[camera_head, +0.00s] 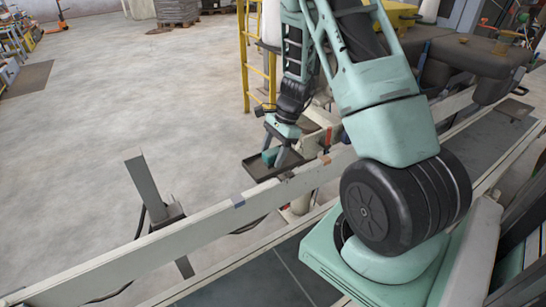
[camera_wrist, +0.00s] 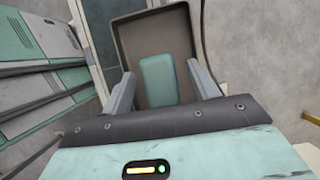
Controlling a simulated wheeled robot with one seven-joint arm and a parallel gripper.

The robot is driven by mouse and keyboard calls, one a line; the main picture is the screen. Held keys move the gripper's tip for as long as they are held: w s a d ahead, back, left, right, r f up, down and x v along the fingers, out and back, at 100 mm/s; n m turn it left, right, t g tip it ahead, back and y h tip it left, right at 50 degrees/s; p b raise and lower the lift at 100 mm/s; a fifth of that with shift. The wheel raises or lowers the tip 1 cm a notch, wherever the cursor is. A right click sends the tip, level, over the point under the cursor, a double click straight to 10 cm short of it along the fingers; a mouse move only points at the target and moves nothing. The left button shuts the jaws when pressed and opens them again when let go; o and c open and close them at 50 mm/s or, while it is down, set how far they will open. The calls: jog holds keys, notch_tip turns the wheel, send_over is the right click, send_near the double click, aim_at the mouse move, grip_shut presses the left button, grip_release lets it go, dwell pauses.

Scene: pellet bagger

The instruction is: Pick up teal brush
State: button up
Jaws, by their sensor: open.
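The teal brush (camera_wrist: 158,80) shows in the wrist view as a rounded teal block in a dark shallow tray (camera_wrist: 126,38). My gripper (camera_wrist: 161,84) is open, with one finger on each side of the brush, and gaps show between the fingers and the brush. In the head view my gripper (camera_head: 279,157) points down at the tray (camera_head: 253,167). A small teal patch of the brush (camera_head: 268,157) shows beside the fingers there. The brush's lower end is hidden behind the gripper body in the wrist view.
A long pale conveyor rail (camera_head: 190,236) runs diagonally below the tray. A yellow ladder (camera_head: 258,75) stands behind my arm. An upright grey post (camera_head: 146,187) stands at the left of the rail. The concrete floor (camera_head: 120,95) beyond is largely clear.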

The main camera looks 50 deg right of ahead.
aim_at(273, 151)
jog(key=c, duration=1.1)
jog(key=shift+r, duration=0.1)
notch_tip(273, 151, up, 10)
jog(key=shift+f, duration=0.1)
jog(key=shift+o, duration=1.4)
jog(key=shift+c, duration=0.7)
jog(key=shift+s, duration=0.1)
